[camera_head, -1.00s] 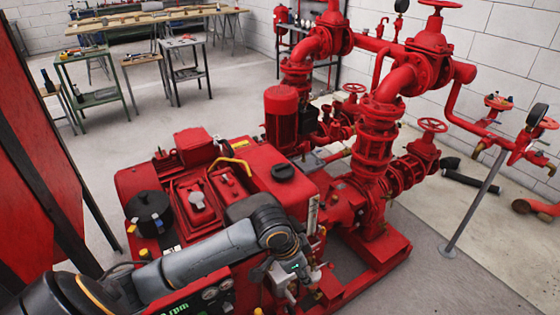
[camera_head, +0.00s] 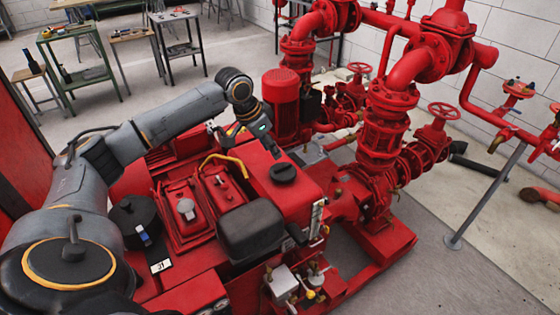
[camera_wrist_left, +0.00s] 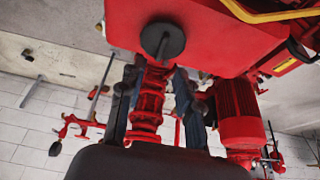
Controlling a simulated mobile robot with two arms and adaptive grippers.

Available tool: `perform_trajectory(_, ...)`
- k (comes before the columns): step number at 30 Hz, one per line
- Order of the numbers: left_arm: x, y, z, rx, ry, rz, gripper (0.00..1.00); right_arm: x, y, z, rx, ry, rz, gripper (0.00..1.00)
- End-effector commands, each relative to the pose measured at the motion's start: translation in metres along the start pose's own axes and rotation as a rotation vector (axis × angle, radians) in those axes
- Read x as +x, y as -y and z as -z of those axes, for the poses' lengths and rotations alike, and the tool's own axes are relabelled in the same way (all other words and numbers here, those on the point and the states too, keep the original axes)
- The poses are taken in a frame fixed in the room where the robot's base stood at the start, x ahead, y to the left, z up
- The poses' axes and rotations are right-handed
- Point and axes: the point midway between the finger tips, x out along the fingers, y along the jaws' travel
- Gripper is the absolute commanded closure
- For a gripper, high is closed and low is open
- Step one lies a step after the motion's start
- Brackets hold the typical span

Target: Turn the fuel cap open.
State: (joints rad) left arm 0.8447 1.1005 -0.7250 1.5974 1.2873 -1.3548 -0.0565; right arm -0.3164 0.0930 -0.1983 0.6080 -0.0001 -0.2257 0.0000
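The fuel cap (camera_head: 283,172) is a black round cap with a raised grip bar, seated on top of the red tank (camera_head: 262,180). In the left wrist view the cap (camera_wrist_left: 162,40) shows at the top centre, beyond the fingertips. My left gripper (camera_head: 274,148) is just behind the cap in the head view, apart from it as far as I can tell. In the left wrist view its two dark fingers (camera_wrist_left: 155,82) are spread with an empty gap between them. My right gripper is in neither current view.
A yellow bent handle (camera_head: 224,160) stands left of the cap. A black box-shaped part (camera_head: 251,228) sits in front. A red motor (camera_head: 287,105) rises close behind the gripper. Red pipes and valves (camera_head: 388,130) fill the right side.

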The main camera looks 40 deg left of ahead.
Motion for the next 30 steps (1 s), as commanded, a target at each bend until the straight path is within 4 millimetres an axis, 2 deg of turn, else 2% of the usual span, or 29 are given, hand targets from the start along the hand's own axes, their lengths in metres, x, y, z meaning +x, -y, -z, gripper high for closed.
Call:
perform_trajectory(2,0.019,-0.001,0.000,-0.001,0.004,-0.004,0.66,-0.002,-0.004,-0.007,-0.001,0.009,-0.005,0.60)
perform_trajectory(5,0.039,-0.001,0.000,0.000,0.003,-0.003,0.66,-0.004,-0.003,-0.002,0.001,0.001,-0.003,0.60)
perform_trajectory(12,0.073,-0.001,0.000,0.001,0.000,-0.001,0.66,-0.006,0.011,0.039,0.008,-0.061,0.013,0.60)
perform_trajectory(17,0.082,0.000,-0.001,0.001,0.001,0.000,0.66,-0.006,0.014,0.038,0.006,-0.059,0.016,0.60)
perform_trajectory(25,0.083,0.000,0.000,0.002,0.001,0.000,0.66,-0.005,0.011,0.020,0.003,-0.032,0.013,0.60)
perform_trajectory(30,0.083,0.000,0.000,0.002,0.000,0.000,1.00,-0.005,0.007,0.016,0.001,-0.026,0.009,0.60)
